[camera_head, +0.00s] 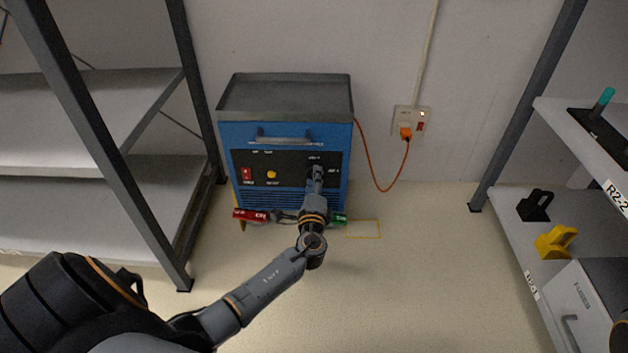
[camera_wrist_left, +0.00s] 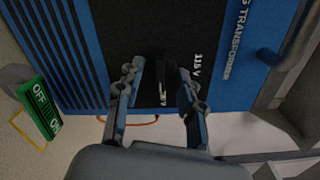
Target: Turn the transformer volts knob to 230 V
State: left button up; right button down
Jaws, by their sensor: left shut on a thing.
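The blue transformer cart (camera_head: 236,134) stands against the wall, with a dark front panel (camera_head: 285,163) and a grey tray top. My left gripper (camera_head: 315,174) is at the right part of this panel. In the left wrist view my left gripper (camera_wrist_left: 161,76) has its two fingers on either side of the dark volts knob (camera_wrist_left: 156,68) and is shut on it. A 115 V label (camera_wrist_left: 197,66) shows beside the knob. A second label ending in V is partly hidden, and I cannot read which mark the knob points at. My right gripper is not in view.
A red switch (camera_head: 246,174) and a yellow knob (camera_head: 271,174) are on the panel's left. A red sign (camera_head: 250,215) and a green ON/OFF sign (camera_wrist_left: 41,107) are low at the cart. An orange cable (camera_head: 376,180) runs to the wall socket (camera_head: 411,121). Shelves flank both sides.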

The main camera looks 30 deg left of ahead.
pick_arm(q)
jog(key=o, duration=1.2)
jog(key=shift+c, duration=0.2)
jog(key=shift+s, duration=0.1)
jog(key=v, duration=1.2)
